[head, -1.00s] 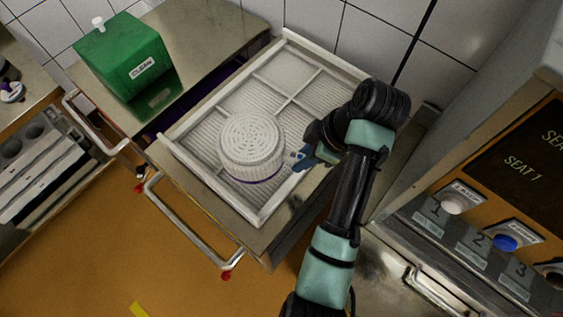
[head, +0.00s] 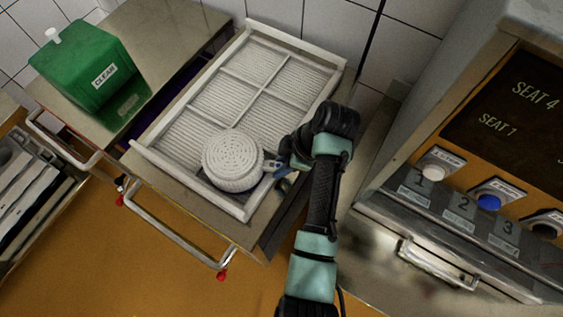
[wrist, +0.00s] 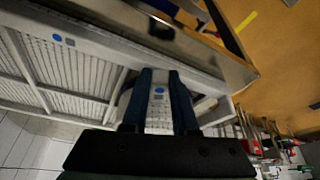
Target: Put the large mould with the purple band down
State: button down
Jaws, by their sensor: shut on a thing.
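The large mould (head: 232,158) is a white round tub with a ringed top, at the near end of the white divided tray (head: 151,157) in the head view. Its purple band is not clear now. My gripper (head: 277,168) is shut on the mould's right side. The mould looks upright and low over or on the near right compartment; I cannot tell whether it touches the tray floor. In the wrist view my gripper (wrist: 160,80) has both fingers against a pale part between them, and the rest of the mould is mostly hidden.
The tray's other compartments look empty. A green box marked CLEAN (head: 88,68) stands on the steel top at the left. A control panel with buttons (head: 488,202) stands at the right. A steel rail handle (head: 178,236) runs along the front edge.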

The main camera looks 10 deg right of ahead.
jog(key=shift+f, duration=0.1)
jog(key=c, duration=0.7)
grip_release()
jog(key=shift+p+v, duration=2)
jog(key=shift+v, duration=4.15)
jog(key=shift+w, duration=0.1)
